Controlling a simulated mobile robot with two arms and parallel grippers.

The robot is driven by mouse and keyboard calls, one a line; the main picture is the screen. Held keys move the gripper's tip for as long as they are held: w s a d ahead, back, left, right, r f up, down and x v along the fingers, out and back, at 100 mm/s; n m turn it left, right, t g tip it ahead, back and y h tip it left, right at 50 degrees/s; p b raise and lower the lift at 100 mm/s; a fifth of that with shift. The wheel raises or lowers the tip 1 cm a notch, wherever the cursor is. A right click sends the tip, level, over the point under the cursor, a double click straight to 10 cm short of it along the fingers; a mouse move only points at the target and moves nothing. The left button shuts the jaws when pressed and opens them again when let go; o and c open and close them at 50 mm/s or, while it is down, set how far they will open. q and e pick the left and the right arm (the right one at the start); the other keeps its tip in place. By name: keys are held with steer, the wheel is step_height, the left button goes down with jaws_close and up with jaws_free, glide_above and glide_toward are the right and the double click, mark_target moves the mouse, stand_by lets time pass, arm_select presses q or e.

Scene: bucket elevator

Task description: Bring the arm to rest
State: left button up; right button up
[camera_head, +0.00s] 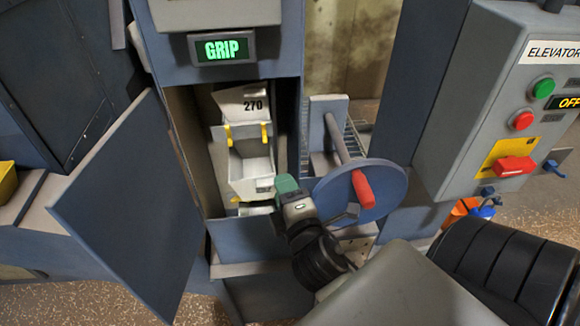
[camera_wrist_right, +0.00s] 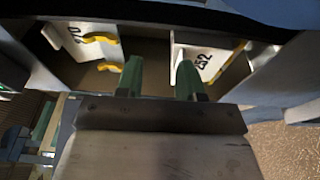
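My right gripper (camera_head: 288,186) reaches to the right front edge of the open elevator shaft, close to a white bucket (camera_head: 250,172). Its green fingers (camera_wrist_right: 159,80) stand apart in the right wrist view, with nothing seen between them. A bucket marked 270 (camera_head: 245,104) with yellow clips sits above in the shaft. In the wrist view the 270 bucket (camera_wrist_right: 88,42) is on the left and a bucket marked 252 (camera_wrist_right: 205,58) on the right, near a fingertip. Whether a finger touches a bucket I cannot tell. My left gripper is not in view.
The blue door (camera_head: 130,205) stands open at left. A blue wheel with a red handle (camera_head: 364,188) is close right of my right gripper.

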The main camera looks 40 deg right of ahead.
steer(key=v, duration=0.4)
steer(key=shift+a+b, duration=0.1)
steer(key=shift+b, duration=0.3)
steer(key=s+a+f+m+g+y, duration=0.1)
steer(key=a+f+g+y, duration=0.15)
steer(key=f, duration=1.05)
steer(key=s+a+f+m+g+y, duration=0.1)
steer(key=a+f+m+g, duration=0.15)
steer(key=f, duration=0.95)
steer(key=s+a+f+m+g+y, duration=0.1)
steer(key=a+f+g+y, duration=0.15)
steer(key=f, duration=1.05)
steer(key=s+d+f+m+g, duration=0.2)
steer(key=s+f+m+g, duration=0.1)
steer(key=s+f, duration=0.6)
steer(key=s+d+f+m+g, duration=0.3)
steer(key=s+f+g, duration=0.3)
steer(key=s+f, duration=0.4)
steer(key=s+m, duration=0.1)
steer(key=s, duration=0.5)
steer(key=shift+d+f, duration=0.2)
steer(key=shift+d, duration=0.05)
steer(key=shift+s+m, duration=0.15)
steer(key=shift+m, duration=0.1)
